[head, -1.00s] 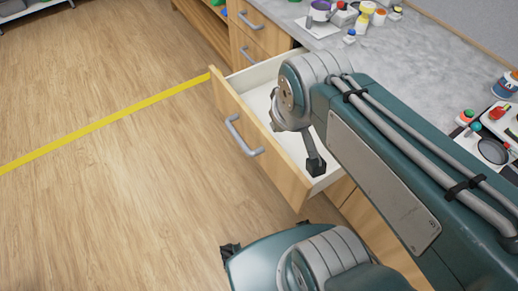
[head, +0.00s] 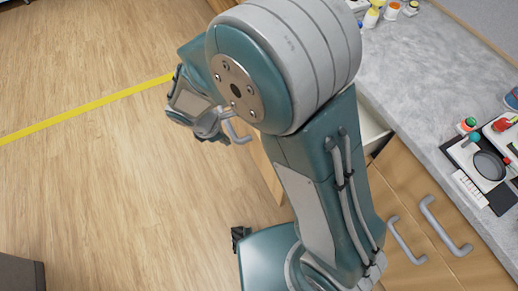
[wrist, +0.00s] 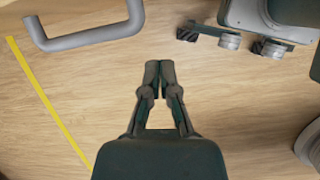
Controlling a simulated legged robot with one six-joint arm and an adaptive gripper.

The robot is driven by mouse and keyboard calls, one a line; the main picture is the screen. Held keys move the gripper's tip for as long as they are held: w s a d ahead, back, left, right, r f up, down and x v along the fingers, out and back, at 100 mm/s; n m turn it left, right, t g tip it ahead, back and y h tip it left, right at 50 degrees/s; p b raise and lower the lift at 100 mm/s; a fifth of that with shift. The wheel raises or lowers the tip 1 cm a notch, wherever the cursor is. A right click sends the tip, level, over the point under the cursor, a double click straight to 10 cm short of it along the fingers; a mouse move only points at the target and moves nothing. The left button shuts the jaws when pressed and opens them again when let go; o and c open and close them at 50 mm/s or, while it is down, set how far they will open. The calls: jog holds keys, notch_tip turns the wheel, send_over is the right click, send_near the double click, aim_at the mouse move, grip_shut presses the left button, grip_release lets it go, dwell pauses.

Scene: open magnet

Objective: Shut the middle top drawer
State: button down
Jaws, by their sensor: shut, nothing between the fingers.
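The drawer (head: 372,128) stands open from the counter. My arm covers most of it in the head view; a strip of its pale inside and part of its wooden front (head: 267,170) show. Its grey handle (head: 237,133) shows just beside my gripper. In the wrist view the handle (wrist: 88,39) is at the upper left, apart from the fingertips. My gripper (head: 210,128) is out in front of the drawer front, over the floor. In the wrist view my gripper (wrist: 159,66) has its fingers together and empty. Whether it touches the drawer front cannot be told.
Cabinet doors with grey handles (head: 405,240) are at the lower right.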

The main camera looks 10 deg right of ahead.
notch_tip(320, 180, down, 3)
jog(key=n, duration=0.1)
send_near(255, 155)
notch_tip(255, 155, down, 5)
jog(key=shift+w+d, duration=0.25)
jog(key=shift+d, duration=0.35)
jog(key=shift+d+r, duration=0.1)
jog(key=shift+d, duration=0.1)
jog(key=w+d, duration=0.3)
jog(key=d, duration=0.6)
jog(key=w+d, duration=0.3)
jog(key=d, duration=0.6)
jog(key=w+d, duration=0.3)
jog(key=d, duration=0.6)
jog(key=shift+d, duration=0.35)
jog(key=shift+a, duration=0.1)
